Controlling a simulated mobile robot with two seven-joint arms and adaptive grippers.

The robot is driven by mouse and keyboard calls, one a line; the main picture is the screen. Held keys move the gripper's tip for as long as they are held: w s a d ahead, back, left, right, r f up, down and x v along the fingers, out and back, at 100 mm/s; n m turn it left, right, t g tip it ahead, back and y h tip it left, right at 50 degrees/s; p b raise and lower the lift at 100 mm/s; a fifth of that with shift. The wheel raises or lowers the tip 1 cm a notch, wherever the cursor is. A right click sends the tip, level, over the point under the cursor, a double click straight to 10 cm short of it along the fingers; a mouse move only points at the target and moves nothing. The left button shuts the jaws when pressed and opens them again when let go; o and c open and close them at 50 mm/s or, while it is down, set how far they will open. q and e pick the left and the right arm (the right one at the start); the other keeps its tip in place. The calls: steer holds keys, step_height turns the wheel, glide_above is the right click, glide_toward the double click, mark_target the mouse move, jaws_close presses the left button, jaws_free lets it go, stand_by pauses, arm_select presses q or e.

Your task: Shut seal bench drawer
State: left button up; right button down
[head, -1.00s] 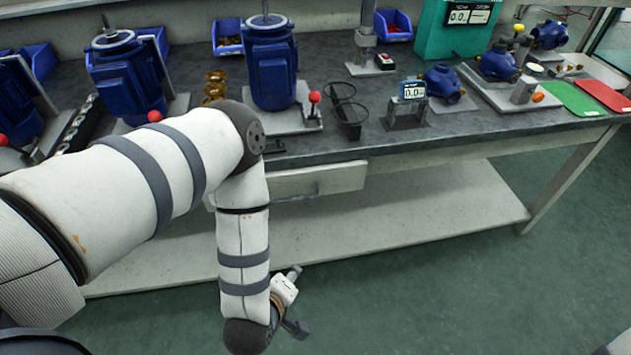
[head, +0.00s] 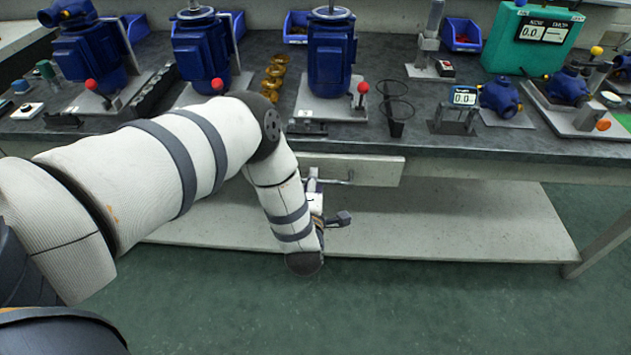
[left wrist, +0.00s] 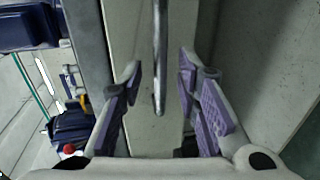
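In the left wrist view the handle (left wrist: 160,55) points down between the fingers of my left gripper (left wrist: 160,95). The fingers are open on either side of the bar, with visible gaps. In the head view the left gripper (head: 329,198) is just below the drawer front. My right gripper is out of view.
A pale lower shelf (head: 450,220) lies under the drawer. The green floor (head: 400,310) in front is clear.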

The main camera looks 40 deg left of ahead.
mark_target(315, 166)
arm_select(q)
steer(key=shift+w+a+f, duration=0.15)
steer(key=shift+w+a, duration=0.2)
steer(key=shift+w, duration=0.25)
jaws_close()
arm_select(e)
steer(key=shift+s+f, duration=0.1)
